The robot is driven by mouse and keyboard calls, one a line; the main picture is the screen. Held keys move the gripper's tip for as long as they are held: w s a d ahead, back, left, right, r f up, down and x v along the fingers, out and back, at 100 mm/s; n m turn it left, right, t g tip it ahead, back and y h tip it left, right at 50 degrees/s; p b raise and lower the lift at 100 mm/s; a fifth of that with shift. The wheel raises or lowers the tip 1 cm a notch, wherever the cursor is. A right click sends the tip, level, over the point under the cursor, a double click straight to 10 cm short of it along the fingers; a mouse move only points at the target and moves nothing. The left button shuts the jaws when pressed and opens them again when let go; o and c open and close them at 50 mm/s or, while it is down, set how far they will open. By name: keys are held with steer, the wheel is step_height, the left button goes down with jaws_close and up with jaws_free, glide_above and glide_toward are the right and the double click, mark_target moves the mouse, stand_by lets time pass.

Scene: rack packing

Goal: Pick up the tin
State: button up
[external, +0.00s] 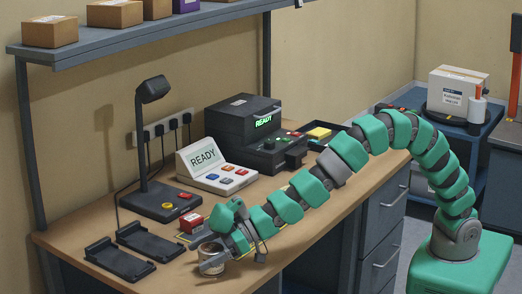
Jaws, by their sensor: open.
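A small tin (211,256) stands on the wooden workbench near its front edge, left of the middle in the external view. My gripper (213,265) is low at the tin, with its fingers beside it. The gripper is open. The far side of the tin and the exact gap between it and the fingers are too small to make out.
Two black cradles (150,241) lie left of the tin, and a small red box (191,222) sits behind it. A black lamp stand (160,200), a READY panel (216,170) and a black machine (243,125) stand further back. A shelf (150,40) hangs above.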

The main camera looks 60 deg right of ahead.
steer(key=c, duration=1.1)
steer(key=shift+r, duration=0.15)
